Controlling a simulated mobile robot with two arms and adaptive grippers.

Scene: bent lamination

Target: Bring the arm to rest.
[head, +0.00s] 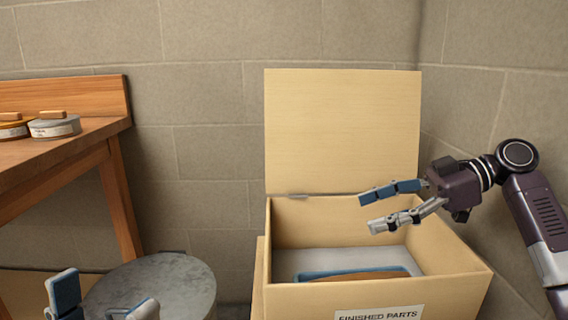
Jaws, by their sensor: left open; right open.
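My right gripper (370,212) comes in from the right and is open and empty. Its fingers point left, in front of the raised lid and over the opening of a pale wooden box labelled FINISHED PARTS. My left gripper (106,289) is at the bottom left edge, open, with only its fingers in view. It shows in front of a round grey drum top. No object is visible between its fingers.
The box (290,301) has its lid (342,130) standing open. A blue-edged piece with brown wood (350,275) lies inside. The round drum (165,285) stands left of it. A wooden bench (60,150) with two round tins (55,127) is at left. Block walls close off the back and right.

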